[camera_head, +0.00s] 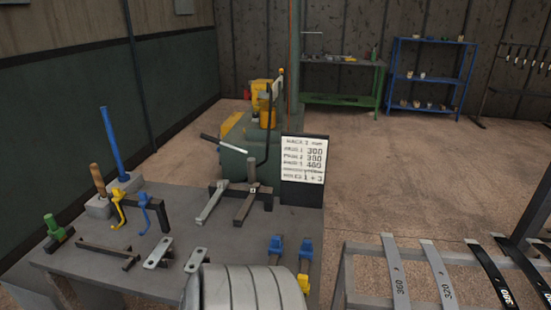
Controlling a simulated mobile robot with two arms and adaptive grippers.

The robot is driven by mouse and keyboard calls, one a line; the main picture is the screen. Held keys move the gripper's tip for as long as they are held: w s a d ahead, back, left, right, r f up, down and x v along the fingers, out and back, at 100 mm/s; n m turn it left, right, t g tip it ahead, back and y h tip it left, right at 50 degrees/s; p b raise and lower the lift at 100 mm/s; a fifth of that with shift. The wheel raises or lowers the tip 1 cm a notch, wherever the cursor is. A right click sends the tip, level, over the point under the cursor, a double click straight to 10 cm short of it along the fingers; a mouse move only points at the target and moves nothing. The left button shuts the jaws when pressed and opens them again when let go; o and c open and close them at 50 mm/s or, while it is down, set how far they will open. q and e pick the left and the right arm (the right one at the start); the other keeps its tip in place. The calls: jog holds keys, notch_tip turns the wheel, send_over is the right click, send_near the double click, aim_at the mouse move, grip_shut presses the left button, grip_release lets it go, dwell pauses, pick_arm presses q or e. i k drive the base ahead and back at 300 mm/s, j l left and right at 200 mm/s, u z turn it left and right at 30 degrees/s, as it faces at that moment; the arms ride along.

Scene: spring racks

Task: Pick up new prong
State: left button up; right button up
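No part is marked as the new prong, so I cannot tell which one it is. A light grey metal bar (211,206) and a darker bar (245,204) lie on a dark holder on the grey workbench (95,224). Two light grey pieces with holes, one left (158,252) and one right (195,260), lie nearer the front. On the right rack (362,298), long strips include a light one marked 360 (396,270), a light one marked 320 (440,276) and a black one (492,274). Neither of my grippers is in view.
A sign with numbers (303,160) stands at the bench's back. Hammers, a yellow hook (119,208), a blue hook (146,210) and blue-yellow clamps (276,249) are on the bench. Open floor (390,170) lies beyond.

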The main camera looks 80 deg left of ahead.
aim_at(222, 185)
jog(key=u, duration=2.9)
